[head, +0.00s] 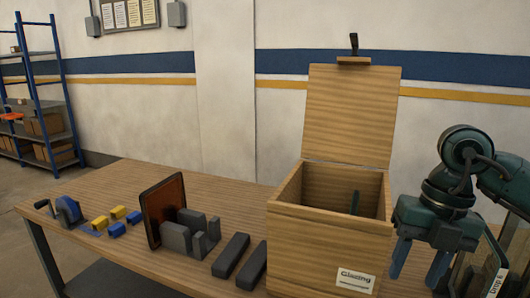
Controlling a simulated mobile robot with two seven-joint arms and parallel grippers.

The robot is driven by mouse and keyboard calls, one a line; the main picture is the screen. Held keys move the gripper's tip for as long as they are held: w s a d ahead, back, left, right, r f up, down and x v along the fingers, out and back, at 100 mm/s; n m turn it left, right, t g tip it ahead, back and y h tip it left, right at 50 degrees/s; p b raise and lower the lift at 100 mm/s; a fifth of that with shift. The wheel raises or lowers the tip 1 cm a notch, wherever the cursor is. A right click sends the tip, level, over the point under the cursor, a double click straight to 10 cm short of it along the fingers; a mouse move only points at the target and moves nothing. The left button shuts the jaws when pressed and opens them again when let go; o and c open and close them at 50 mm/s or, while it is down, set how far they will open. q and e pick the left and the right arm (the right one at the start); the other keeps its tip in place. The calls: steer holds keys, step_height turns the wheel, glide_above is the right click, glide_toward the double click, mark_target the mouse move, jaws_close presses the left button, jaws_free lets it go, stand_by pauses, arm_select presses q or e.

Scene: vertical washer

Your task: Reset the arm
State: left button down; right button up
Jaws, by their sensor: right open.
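My right gripper (418,266) hangs at the right of the head view, just right of the wooden box. Its two blue fingers point down and are apart, with nothing seen between them. My right arm comes in from the right edge. My left gripper is not in view. The wooden box (318,248), labelled "Glazing", stands on the table with its lid (350,115) raised upright. A thin dark green piece (355,202) stands inside the box; its lower part is hidden.
The wooden table (120,180) holds a dark-framed orange panel (165,208), grey slotted blocks (190,235), two dark bars (231,256), small yellow and blue blocks (117,212), and a blue tool (69,210). A bin marked "Drop 6" (497,280) is at lower right, partly hidden.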

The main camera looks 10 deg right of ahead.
steer(key=a+f+m+t+y, duration=0.1)
steer(key=a+m+t+y, duration=0.15)
steer(key=a+y, duration=1.95)
steer(key=w+d+f+m+t+h, duration=0.2)
steer(key=d+f+m+t+h, duration=0.1)
steer(key=f+m+t+h, duration=0.65)
steer(key=w+d+f+m+t+h, duration=0.2)
steer(key=f+m+t+h, duration=0.4)
steer(key=m, duration=0.6)
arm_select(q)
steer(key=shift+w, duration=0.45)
arm_select(e)
steer(key=s+d+f+m+g+h, duration=0.2)
steer(key=s+f, duration=0.3)
steer(key=f, duration=0.4)
steer(key=s+d+f+m+g+h, duration=0.1)
steer(key=s+f+m+g+h, duration=0.1)
steer(key=s+f+g, duration=0.3)
step_height(320, 180, down, 4)
steer(key=shift+s+d+r+m+h, duration=0.15)
steer(key=shift+s+d+m+h, duration=0.25)
steer(key=shift+s+h, duration=0.15)
